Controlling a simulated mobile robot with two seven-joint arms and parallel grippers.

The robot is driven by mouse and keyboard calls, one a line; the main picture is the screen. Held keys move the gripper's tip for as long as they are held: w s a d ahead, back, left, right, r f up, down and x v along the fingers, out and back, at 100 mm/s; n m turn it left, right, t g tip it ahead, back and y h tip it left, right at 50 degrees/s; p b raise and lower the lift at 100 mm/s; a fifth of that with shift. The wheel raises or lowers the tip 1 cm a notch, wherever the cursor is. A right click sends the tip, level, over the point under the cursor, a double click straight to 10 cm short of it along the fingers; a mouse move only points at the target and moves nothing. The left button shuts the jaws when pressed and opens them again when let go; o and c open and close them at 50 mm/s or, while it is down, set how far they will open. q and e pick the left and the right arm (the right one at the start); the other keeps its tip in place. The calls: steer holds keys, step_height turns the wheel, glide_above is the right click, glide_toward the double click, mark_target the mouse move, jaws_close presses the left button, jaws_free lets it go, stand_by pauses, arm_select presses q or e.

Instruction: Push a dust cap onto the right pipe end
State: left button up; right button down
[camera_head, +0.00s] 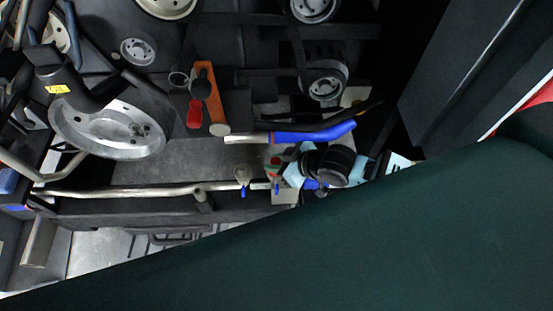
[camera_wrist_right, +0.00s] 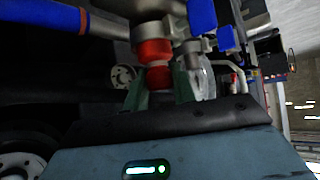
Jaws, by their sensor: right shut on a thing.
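My right gripper (camera_head: 277,164) is at the right end of the long silver pipe (camera_head: 130,191) in the head view. In the right wrist view its dark green fingers (camera_wrist_right: 160,88) are shut on a red dust cap (camera_wrist_right: 158,77). A wider red part (camera_wrist_right: 152,50) sits directly above, against the underside of a silver pipe end (camera_wrist_right: 153,30). I cannot tell whether both red parts are one cap, or how far it sits on the pipe. In the head view only a small red patch shows between the fingers. My left gripper is not in view.
A blue-sleeved pipe (camera_head: 312,133) runs just above my right gripper. Small valves with blue levers (camera_head: 243,190) hang along the silver pipe. An orange tool (camera_head: 211,95) and a red piece (camera_head: 194,113) lie farther left. A large dark green surface (camera_head: 400,240) fills the lower right.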

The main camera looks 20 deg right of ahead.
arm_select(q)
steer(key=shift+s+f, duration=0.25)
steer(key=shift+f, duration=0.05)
arm_select(e)
steer(key=shift+f, duration=0.65)
stand_by(0.4)
steer(key=c, duration=1.1)
jaws_free()
steer(key=shift+o, duration=0.4)
steer(key=o, duration=0.3)
steer(key=shift+o, duration=0.2)
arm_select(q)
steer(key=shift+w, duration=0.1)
arm_select(e)
steer(key=shift+r, duration=0.1)
steer(key=shift+p+v, duration=0.75)
steer(key=shift+v, duration=0.7)
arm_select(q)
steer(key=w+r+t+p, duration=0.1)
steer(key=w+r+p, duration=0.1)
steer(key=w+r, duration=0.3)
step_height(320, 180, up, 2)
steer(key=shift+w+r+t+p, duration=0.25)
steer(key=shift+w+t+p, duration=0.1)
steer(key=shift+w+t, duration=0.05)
arm_select(e)
steer(key=v, duration=0.5)
